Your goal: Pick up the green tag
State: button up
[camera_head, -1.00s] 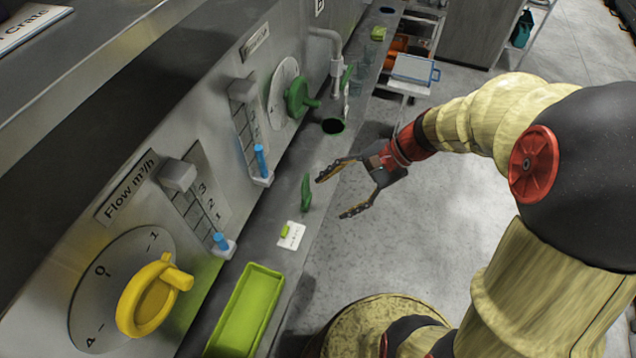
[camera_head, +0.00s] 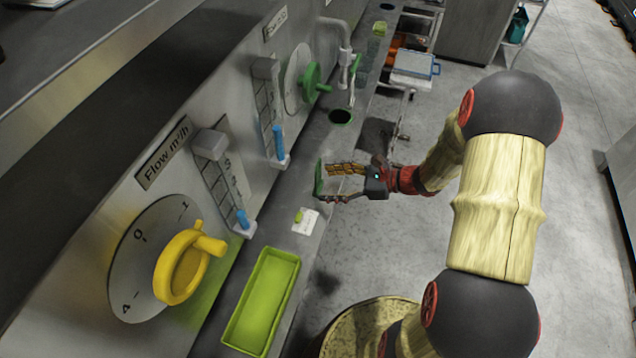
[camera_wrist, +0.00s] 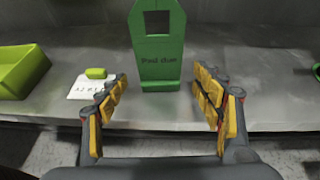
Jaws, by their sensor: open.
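In the head view the tag (camera_head: 318,180) is a thin green piece at the ends of my fingers. My gripper (camera_head: 326,183) is open, reaching from the right over the ledge. In the wrist view my gripper (camera_wrist: 161,80) has one yellow-padded finger on each side of the tag's lower part. Gaps show between the tag and both fingers there. How deep the tag sits between the fingertips is hard to tell.
A white card (camera_head: 308,227) with a small green piece (camera_head: 298,216) lies near the tag. A lime tray (camera_head: 290,262) stands farther along the ledge. A dark round hole (camera_head: 341,116) and a faucet (camera_head: 345,62) are beyond. The panel wall with dials bounds the left.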

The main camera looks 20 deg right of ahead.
jog(key=shift+x, duration=1.25)
jog(key=c, duration=0.3)
jog(key=c, duration=0.8)
